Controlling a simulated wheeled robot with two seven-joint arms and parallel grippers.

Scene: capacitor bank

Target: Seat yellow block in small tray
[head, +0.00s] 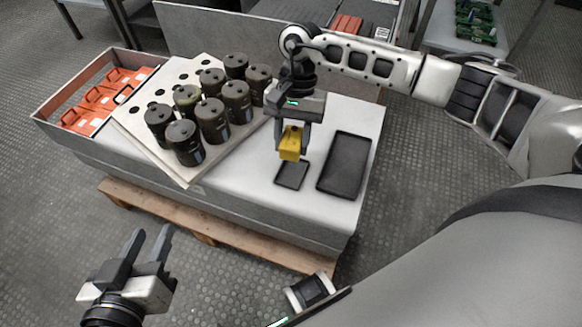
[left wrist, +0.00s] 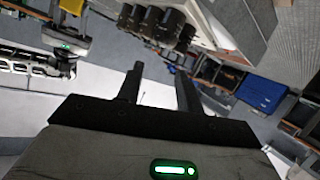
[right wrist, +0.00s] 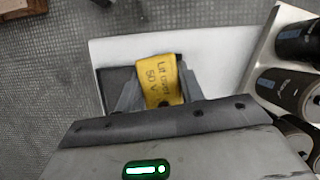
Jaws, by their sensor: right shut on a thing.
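My right gripper (head: 292,140) is shut on the yellow block (head: 290,146) and holds it over the far edge of the small black tray (head: 291,176). In the right wrist view the yellow block (right wrist: 158,82) sits between the fingers, with printed text on its face. I cannot tell the exact gap between block and tray. My left gripper (head: 150,245) is open and empty, in front of the table over the floor; its spread fingers also show in the left wrist view (left wrist: 158,88).
A larger black tray (head: 345,165) lies right of the small tray. A pale holed board (head: 140,130) bears several dark capacitors (head: 212,120). Orange parts (head: 105,95) lie in a bin at the left. The bench's white top (head: 240,175) is bare left of the small tray.

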